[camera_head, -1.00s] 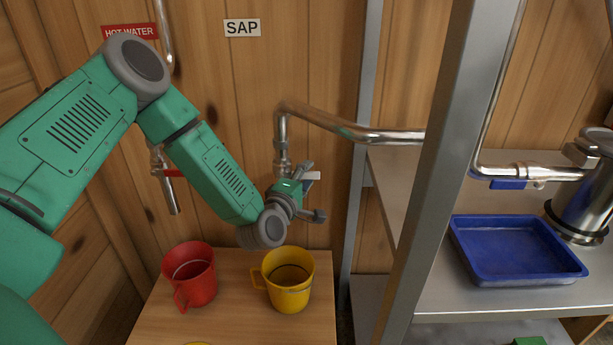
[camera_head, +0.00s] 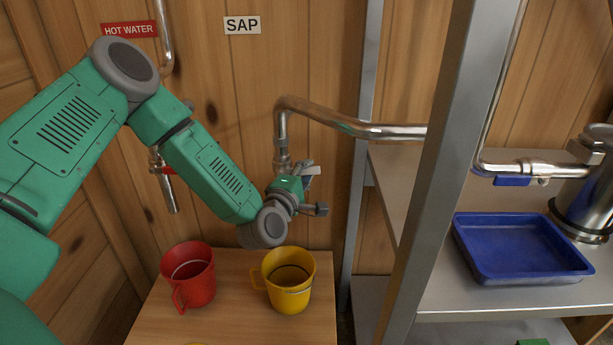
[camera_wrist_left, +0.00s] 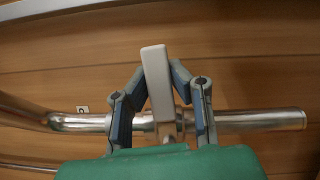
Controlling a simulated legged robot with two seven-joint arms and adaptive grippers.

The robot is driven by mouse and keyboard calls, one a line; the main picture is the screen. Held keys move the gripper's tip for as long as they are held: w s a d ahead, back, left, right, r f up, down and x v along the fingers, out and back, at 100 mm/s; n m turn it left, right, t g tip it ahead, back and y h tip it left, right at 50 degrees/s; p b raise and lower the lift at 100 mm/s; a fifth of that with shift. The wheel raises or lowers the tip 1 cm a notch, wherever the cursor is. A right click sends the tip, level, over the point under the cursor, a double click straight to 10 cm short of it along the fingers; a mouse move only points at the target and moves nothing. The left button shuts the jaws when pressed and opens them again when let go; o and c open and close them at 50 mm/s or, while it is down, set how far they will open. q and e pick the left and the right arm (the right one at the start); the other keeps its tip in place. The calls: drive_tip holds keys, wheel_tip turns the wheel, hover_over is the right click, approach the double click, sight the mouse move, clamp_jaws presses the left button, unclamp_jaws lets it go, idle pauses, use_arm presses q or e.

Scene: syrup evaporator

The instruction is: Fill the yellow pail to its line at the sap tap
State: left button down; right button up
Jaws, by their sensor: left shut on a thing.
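The yellow pail (camera_head: 289,300) stands upright on the small wooden table, below the sap tap (camera_head: 282,150). A dark line rings its inside wall; I cannot tell the liquid level. The tap's pipe comes in from the right under the SAP sign (camera_head: 242,25). My left gripper (camera_head: 303,188) is at the tap, shut on its pale lever (camera_head: 310,169). In the left wrist view the lever (camera_wrist_left: 155,70) stands between the fingers of my left gripper (camera_wrist_left: 158,82), across the metal pipe (camera_wrist_left: 255,120). My arm hides the tap's outlet and any stream. My right gripper is out of view.
A red pail (camera_head: 190,285) stands left of the yellow one on the wooden table (camera_head: 235,320). The hot water tap (camera_head: 168,185) is at the left wall. A metal shelf post (camera_head: 435,170) rises at the right, with a blue tray (camera_head: 520,270) on the shelf behind it.

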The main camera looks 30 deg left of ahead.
use_arm(q)
drive_tip(key=r+n+b, duration=0.1)
drive_tip(key=n+b, duration=0.1)
drive_tip(key=b, duration=0.1)
drive_tip(key=r+n+t+y+b, duration=0.1)
drive_tip(key=n+b, duration=0.2)
drive_tip(key=s+a+r+n+t+y+b, duration=0.1)
drive_tip(key=n+b, duration=0.2)
drive_tip(key=shift+s+a+r+n+y+b, duration=0.1)
drive_tip(key=shift+a+r+n+y+b, duration=0.2)
drive_tip(key=shift+n+b, duration=0.35)
drive_tip(key=shift+s+a+r+n+y+b, duration=0.1)
drive_tip(key=shift+r+n+y+b, duration=0.15)
drive_tip(key=shift+n+y+b, duration=0.3)
drive_tip(key=c, duration=1.4)
unclamp_jaws()
drive_tip(key=shift+s+r, duration=0.2)
